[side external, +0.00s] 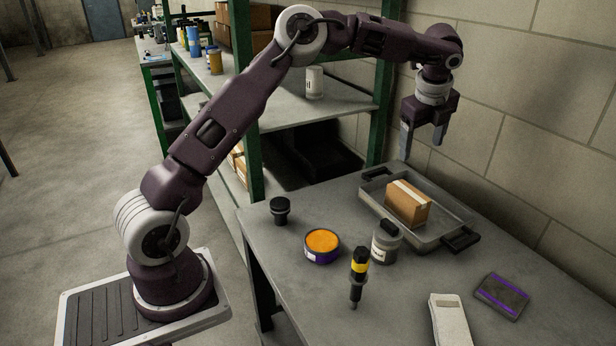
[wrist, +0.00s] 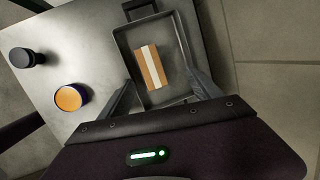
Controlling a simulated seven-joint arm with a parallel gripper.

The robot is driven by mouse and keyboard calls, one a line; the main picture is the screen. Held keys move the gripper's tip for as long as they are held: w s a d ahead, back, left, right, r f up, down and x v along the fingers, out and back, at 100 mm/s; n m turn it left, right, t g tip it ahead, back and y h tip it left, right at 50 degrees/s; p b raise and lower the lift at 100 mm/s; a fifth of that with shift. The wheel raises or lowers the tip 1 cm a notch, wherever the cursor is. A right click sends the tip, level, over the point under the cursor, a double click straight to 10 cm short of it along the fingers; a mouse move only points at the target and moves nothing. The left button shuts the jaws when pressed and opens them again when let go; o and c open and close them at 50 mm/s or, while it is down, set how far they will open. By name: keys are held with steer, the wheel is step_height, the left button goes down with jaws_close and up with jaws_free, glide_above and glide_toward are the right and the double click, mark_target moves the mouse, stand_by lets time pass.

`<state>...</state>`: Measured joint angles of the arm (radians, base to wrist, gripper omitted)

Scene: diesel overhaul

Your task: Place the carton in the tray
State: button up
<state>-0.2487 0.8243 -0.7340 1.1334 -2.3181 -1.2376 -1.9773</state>
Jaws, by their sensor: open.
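The carton (side external: 408,203) is a small brown box with a pale tape strip. It sits inside the grey metal tray (side external: 448,215), which has black handles and stands on the table by the wall. In the wrist view the carton (wrist: 152,66) lies within the walls of the tray (wrist: 118,40), seen beyond the fingers. My gripper (side external: 424,143) is open and empty, raised above the far end of the tray and apart from the carton. It also shows in the wrist view (wrist: 168,88), with its fingers spread at either side.
On the table (side external: 420,300) stand a black knob-like part (side external: 280,209), an orange-topped tin (side external: 322,245), a jar (side external: 385,242), a yellow-black tool (side external: 358,275), a purple-edged box (side external: 501,295) and a pale device (side external: 449,320). A green-posted shelf (side external: 330,105) and the wall (side external: 540,110) are close behind.

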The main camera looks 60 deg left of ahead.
steer(key=w+d+r+m+t+y, duration=0.15)
steer(key=r+m+t, duration=0.3)
steer(key=r, duration=0.45)
steer(key=w+r+m+t+y, duration=0.1)
steer(key=w+r+m+t, duration=0.3)
steer(key=r, duration=0.6)
steer(key=s+d+r+m+t+h, duration=0.55)
steer(key=s+d+r+m, duration=0.65)
steer(key=m, duration=0.9)
steer(key=s+d+f+m+g+h, duration=0.1)
steer(key=s+d+f+m+g, duration=0.15)
steer(key=s+f+m, duration=0.45)
steer(key=s+d+f+m+g+h, duration=0.2)
steer(key=s+f+m+g, duration=0.1)
steer(key=s+m, duration=0.6)
steer(key=s+a+f+m+g+y, duration=0.1)
steer(key=s+a+f+m+g, duration=0.1)
steer(key=s+f, duration=0.5)
steer(key=s+a+f+m+g+y, duration=0.2)
steer(key=s+a+f+m, duration=0.3)
steer(key=s, duration=0.7)
step_height(320, 180, down, 3)
steer(key=shift+a+r+g+y, duration=0.2)
steer(key=shift+a+g+y, duration=0.1)
steer(key=shift+a+g, duration=0.6)
